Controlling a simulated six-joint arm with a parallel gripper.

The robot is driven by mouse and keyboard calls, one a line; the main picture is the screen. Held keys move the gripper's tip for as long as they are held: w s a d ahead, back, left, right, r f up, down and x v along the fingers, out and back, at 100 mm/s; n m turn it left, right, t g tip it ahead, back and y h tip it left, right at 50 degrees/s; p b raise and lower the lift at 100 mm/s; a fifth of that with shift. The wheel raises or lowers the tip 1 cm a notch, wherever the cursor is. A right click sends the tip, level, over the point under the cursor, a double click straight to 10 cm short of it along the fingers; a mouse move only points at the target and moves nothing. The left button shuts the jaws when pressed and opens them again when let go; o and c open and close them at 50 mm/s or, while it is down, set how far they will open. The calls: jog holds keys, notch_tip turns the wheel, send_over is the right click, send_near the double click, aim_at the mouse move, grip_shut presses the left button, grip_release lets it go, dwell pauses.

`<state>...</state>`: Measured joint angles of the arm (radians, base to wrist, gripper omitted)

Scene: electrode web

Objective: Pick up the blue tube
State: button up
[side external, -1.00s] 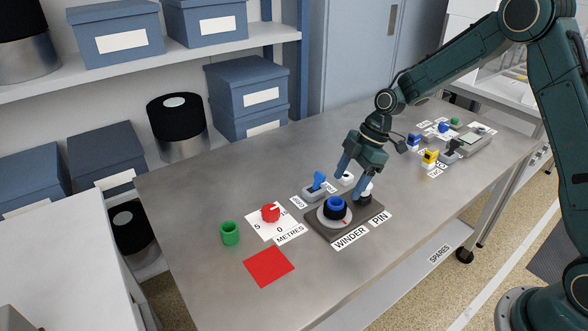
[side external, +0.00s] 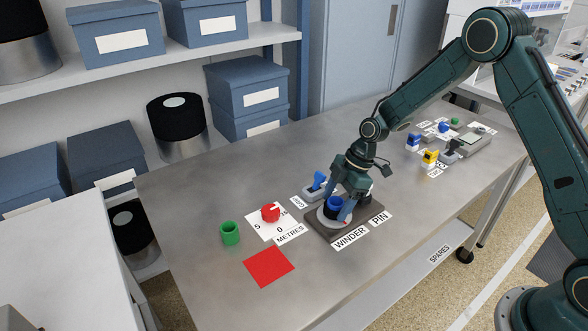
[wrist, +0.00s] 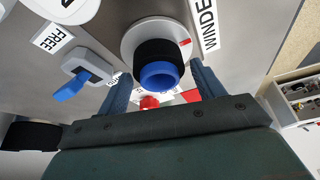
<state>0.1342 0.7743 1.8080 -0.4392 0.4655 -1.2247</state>
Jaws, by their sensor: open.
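The blue tube (side external: 333,202) stands upright on the round disc of the winder (side external: 319,223). In the wrist view the blue tube (wrist: 158,76) shows as an open blue ring, with a black band around it behind the ring. My gripper (side external: 341,200) is low over the winder, pointing down at the tube. In the wrist view its two fingers (wrist: 160,72) are apart, one on each side of the tube, with visible gaps. It is open and holds nothing. The near finger hides part of the winder disc in the side view.
A blue lever (side external: 319,180) stands just behind the winder. A red dial (side external: 270,212), a green tube (side external: 230,233) and a red square (side external: 268,266) lie to the left. A yellow block (side external: 430,156) and other small parts are far right. The table's middle back is clear.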

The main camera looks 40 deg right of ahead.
jog(key=shift+a+f, duration=0.15)
jog(key=shift+f, duration=0.25)
jog(key=c, duration=1.1)
jog(key=shift+r, duration=0.15)
notch_tip(320, 180, up, 20)
dwell(0.7)
